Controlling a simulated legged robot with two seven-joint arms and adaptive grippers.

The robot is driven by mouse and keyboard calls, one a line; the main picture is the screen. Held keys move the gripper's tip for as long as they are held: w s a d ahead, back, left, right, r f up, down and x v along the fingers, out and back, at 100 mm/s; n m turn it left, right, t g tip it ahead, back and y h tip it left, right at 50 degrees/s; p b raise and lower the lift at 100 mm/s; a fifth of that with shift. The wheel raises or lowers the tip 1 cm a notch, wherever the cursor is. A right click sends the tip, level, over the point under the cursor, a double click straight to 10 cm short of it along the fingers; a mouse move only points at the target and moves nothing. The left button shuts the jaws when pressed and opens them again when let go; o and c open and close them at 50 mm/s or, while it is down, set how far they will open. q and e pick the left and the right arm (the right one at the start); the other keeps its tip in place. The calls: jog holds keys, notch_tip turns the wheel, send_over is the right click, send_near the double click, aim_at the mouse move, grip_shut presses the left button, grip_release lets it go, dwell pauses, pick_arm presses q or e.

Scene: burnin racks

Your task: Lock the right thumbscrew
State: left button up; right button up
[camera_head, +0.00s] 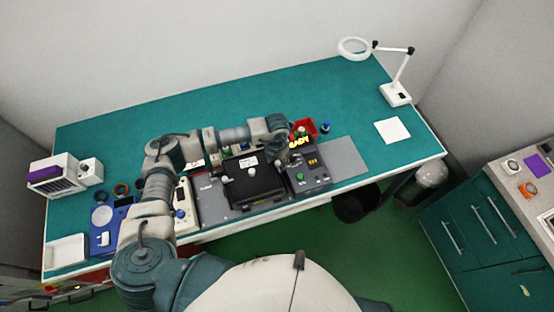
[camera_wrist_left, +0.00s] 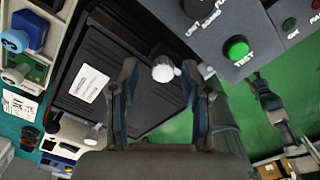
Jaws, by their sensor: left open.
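My left gripper (camera_head: 281,156) reaches over the right end of the black unit (camera_head: 256,188) on the bench in the head view. In the left wrist view my left gripper (camera_wrist_left: 160,75) is open, one finger on each side of a round white knob, the right thumbscrew (camera_wrist_left: 163,71). The view does not show whether the fingers touch it. The black unit (camera_wrist_left: 85,60) bears a white label. Another white knob (camera_head: 224,179) is at its left side. A jointed grey and dark part (camera_wrist_left: 280,120), likely my right arm, shows at right; its jaws are unclear.
The grey control box (camera_head: 310,178) with a green TEST button (camera_wrist_left: 236,48) stands close to the right of the unit. A red bin (camera_head: 304,128) is behind it. A grey mat (camera_head: 344,157) lies clear at right. The magnifier lamp (camera_head: 396,93) stands at the back right.

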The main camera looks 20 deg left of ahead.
pick_arm(q)
jog(key=shift+w+f, duration=0.1)
jog(key=shift+f, duration=0.05)
jog(key=shift+d, duration=0.1)
jog(key=shift+d, duration=0.15)
grip_shut()
